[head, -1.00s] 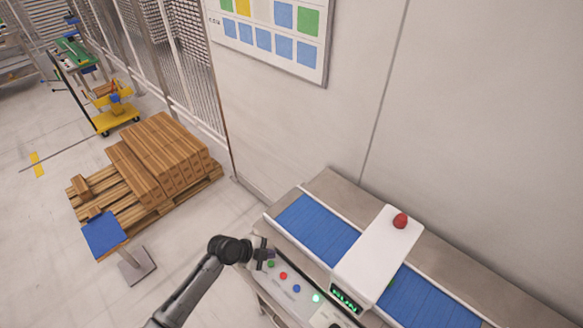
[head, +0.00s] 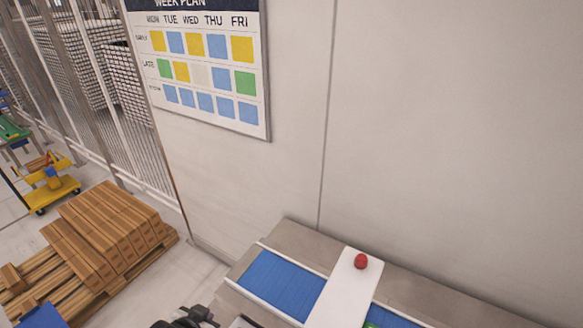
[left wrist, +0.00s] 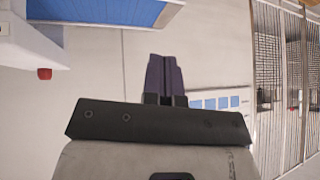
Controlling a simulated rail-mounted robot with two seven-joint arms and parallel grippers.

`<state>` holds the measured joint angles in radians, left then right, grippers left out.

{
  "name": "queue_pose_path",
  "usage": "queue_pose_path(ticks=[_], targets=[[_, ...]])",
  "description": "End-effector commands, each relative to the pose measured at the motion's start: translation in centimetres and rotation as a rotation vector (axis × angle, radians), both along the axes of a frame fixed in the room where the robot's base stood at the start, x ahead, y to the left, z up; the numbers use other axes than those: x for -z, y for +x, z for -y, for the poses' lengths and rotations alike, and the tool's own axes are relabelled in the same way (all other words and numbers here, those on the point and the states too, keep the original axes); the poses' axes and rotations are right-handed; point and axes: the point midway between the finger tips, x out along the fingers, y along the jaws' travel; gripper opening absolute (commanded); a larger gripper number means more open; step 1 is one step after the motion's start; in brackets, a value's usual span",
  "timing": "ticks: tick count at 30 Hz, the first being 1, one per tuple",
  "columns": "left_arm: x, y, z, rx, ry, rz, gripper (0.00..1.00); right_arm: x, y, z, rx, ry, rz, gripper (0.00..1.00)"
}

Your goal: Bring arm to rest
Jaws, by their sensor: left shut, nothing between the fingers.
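My left gripper (head: 195,316) shows at the bottom edge of the head view, just left of the conveyor, with most of its arm out of frame. In the left wrist view its two dark fingers (left wrist: 164,78) are together with nothing between them. My right gripper is in neither view.
A blue conveyor belt (head: 272,284) runs along the wall, crossed by a white housing (head: 343,292) with a red button (head: 361,261). A pallet (head: 48,281) of brown cartons (head: 110,232) stands at left, near a blue-topped stand (head: 43,317). A yellow cart (head: 50,183) is farther back.

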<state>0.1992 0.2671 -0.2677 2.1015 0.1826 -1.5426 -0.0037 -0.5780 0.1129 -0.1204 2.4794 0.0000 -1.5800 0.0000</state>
Motion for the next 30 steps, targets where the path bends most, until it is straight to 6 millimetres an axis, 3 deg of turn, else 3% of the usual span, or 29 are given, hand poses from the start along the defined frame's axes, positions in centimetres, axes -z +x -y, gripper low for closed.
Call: queue_pose_path(ticks=[1,6,10,15,21,30], targets=[[-1.5,-2.9,-0.4,-0.045,-0.001,0.018,0.0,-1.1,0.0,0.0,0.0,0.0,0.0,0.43],[-2.7,-11.1,-1.9,-0.143,-0.006,0.019,0.0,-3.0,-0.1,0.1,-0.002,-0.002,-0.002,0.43],[-1.2,-16.5,-2.0,-0.174,-0.034,-0.077,0.0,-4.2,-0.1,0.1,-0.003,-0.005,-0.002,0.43],[1.9,-22.3,-2.0,-0.2,-0.041,-0.239,0.0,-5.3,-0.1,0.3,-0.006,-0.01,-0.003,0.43],[3.7,-26.4,-1.8,-0.204,-0.04,-0.345,0.0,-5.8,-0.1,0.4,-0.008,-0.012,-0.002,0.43],[4.1,-27.5,-1.7,-0.204,-0.037,-0.372,0.0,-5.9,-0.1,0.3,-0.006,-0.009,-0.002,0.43]])
